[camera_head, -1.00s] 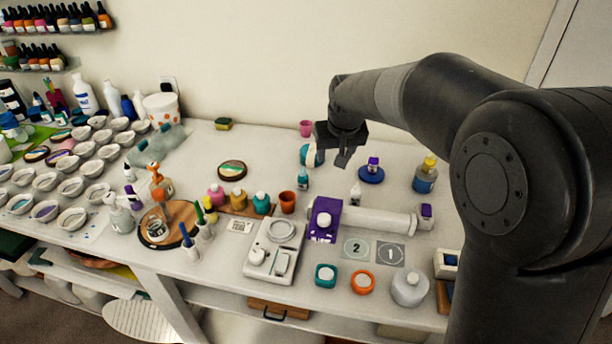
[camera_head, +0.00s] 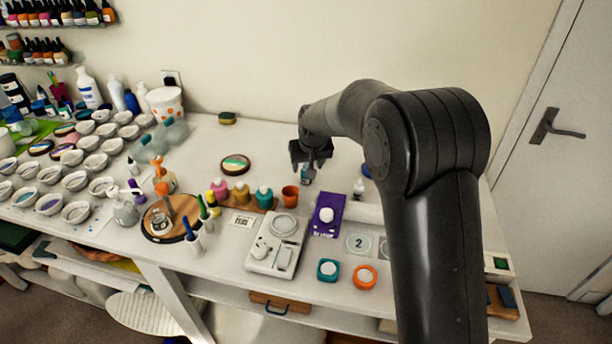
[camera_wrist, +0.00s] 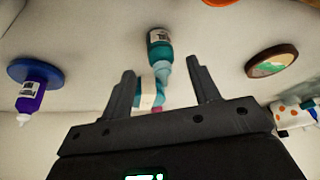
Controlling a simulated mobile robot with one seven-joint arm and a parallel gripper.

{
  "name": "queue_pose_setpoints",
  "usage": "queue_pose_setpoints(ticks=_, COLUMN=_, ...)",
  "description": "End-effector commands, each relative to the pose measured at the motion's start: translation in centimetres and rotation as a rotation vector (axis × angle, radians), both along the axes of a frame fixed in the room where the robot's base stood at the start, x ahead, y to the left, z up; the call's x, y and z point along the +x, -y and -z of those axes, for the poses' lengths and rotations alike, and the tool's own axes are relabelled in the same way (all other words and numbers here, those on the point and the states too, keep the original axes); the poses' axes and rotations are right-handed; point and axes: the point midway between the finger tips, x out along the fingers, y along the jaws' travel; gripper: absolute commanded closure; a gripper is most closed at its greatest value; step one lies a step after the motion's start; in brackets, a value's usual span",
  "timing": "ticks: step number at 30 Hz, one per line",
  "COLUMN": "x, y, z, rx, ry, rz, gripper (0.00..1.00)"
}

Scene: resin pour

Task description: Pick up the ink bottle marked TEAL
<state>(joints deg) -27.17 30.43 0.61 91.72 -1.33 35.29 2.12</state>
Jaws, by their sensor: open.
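A small teal bottle (camera_head: 306,175) with a pale label stands on the table just below my gripper (camera_head: 310,168), which partly covers it. In the wrist view the teal bottle (camera_wrist: 160,48) lies in line with the gap between the fingers of my gripper (camera_wrist: 165,82), nozzle toward the gripper. The fingers are apart and nothing is held. The bottle appears beyond the fingertips; whether they overlap it is unclear. Its label is too small to read. A purple bottle (camera_wrist: 31,92) on a blue disc (camera_wrist: 48,70) stands to the left in the wrist view.
An orange cup (camera_head: 290,195), a small white bottle (camera_head: 359,188) and a round painted coaster (camera_head: 235,163) stand nearby. A scale (camera_head: 276,250) is at the front.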

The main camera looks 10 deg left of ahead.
Motion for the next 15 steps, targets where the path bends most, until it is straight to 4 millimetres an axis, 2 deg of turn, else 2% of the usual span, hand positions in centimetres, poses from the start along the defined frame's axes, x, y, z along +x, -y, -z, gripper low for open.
queue_pose_setpoints(ticks=8, x=0.9, y=-0.7, z=3.9, rx=-0.001, ry=-0.003, rz=0.0, gripper=0.44)
queue_pose_setpoints(ticks=15, x=1.1, y=-0.8, z=4.2, rx=0.0, ry=-0.001, rz=0.0, gripper=0.44)
